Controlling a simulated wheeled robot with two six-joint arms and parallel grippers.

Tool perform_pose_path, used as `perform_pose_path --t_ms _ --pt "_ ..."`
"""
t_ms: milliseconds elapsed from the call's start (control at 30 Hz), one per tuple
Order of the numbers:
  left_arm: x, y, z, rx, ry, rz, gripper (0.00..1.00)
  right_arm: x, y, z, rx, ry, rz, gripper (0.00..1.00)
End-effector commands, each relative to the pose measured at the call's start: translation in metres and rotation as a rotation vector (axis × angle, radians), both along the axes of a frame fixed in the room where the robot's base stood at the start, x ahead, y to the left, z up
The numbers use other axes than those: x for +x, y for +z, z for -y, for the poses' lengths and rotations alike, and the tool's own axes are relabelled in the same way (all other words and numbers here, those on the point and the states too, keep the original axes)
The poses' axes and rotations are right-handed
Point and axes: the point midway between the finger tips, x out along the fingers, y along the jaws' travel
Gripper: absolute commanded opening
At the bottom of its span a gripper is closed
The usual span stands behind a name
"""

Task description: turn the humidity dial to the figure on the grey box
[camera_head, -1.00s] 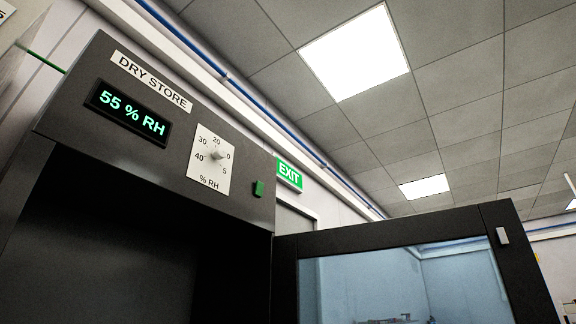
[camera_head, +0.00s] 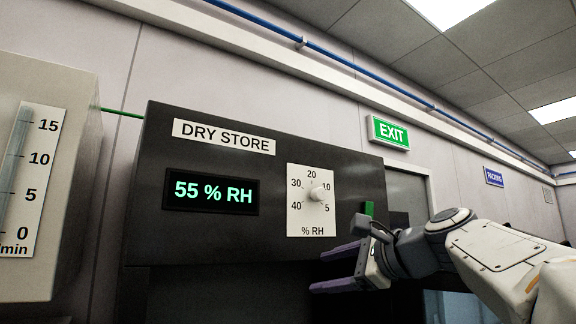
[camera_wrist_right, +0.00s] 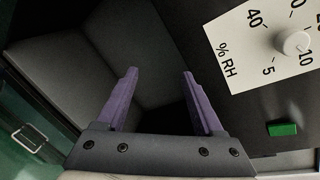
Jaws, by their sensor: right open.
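The humidity dial is a round white knob (camera_head: 318,194) on a white plate (camera_head: 296,224) marked 40, 30, 20, 10, 5 and % RH. I cannot make out where its pointer stands. It sits on the dark DRY STORE cabinet (camera_head: 275,240), beside a display (camera_head: 211,192) reading 55 % RH. A pale grey box (camera_head: 70,190) at the left carries a 0–15 scale; I cannot tell if it is the task's grey box. My right gripper (camera_head: 318,271) is open and empty, below the dial. In the right wrist view its jaws (camera_wrist_right: 159,74) are left of and below the knob (camera_wrist_right: 295,42).
A green button (camera_head: 369,209) is right of the dial plate and also shows in the right wrist view (camera_wrist_right: 282,129). Below the panel the cabinet is a dark recess. A green EXIT sign (camera_head: 389,132) hangs behind on the wall.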

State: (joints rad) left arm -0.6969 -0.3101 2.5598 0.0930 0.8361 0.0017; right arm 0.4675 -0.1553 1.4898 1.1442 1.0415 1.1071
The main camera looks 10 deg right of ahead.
Motion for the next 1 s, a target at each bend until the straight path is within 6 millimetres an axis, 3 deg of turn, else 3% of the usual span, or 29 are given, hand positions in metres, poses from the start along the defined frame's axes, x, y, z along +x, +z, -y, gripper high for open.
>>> perform_pose_path --t_ms 33,100,200,300,467,800,1000 --pt "0.0 0.029 0.0 0.0 0.0 0.0 0.0 -0.003 0.053 0.02 0.058 -0.05 0.034 0.69" --pt "0.0 0.042 0.0 0.0 0.0 0.0 0.0 -0.009 0.094 0.038 0.132 -0.093 0.074 0.69" --pt "0.0 0.053 0.0 0.0 0.0 0.0 0.0 -0.017 0.132 0.054 0.204 -0.127 0.115 0.69" --pt "0.0 0.058 0.0 0.0 0.0 0.0 0.0 -0.021 0.15 0.061 0.241 -0.14 0.137 0.69" --pt "0.0 0.064 0.0 0.001 -0.001 -0.001 0.0 -0.01 0.156 0.057 0.255 -0.139 0.143 0.69" --pt "0.0 0.092 0.0 0.0 -0.005 0.0 0.0 0.049 0.156 0.035 0.253 -0.139 0.14 0.69" --pt "0.0 0.1 0.0 0.0 -0.007 0.001 0.0 0.07 0.154 0.028 0.251 -0.141 0.141 0.69"
